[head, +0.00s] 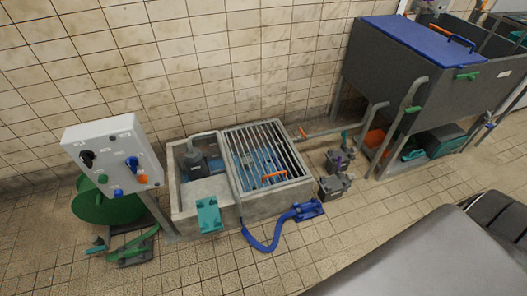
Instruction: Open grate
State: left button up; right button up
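The grate (265,150) is a grey frame with parallel bars. It lies over the right part of a concrete pit (262,207) set against the tiled wall. It looks shut, lying about flat on the rim. An orange handle (274,177) sits on the grate near its front edge. Blue parts show between the bars, but their shape is hard to make out. Neither of my grippers can be made out in the head view.
The pit's left part is uncovered and holds a dark pump (194,160). A teal piece (208,214) is at its front wall. A blue hose (267,245) lies on the floor in front. A control box (112,158) stands left, a grey tank (430,82) right. The front floor is mostly clear.

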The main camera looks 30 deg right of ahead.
aim_at(308, 176)
jog(key=k, duration=0.5)
jog(key=z, duration=0.75)
jog(key=i, duration=0.85)
jog(key=u, duration=1.15)
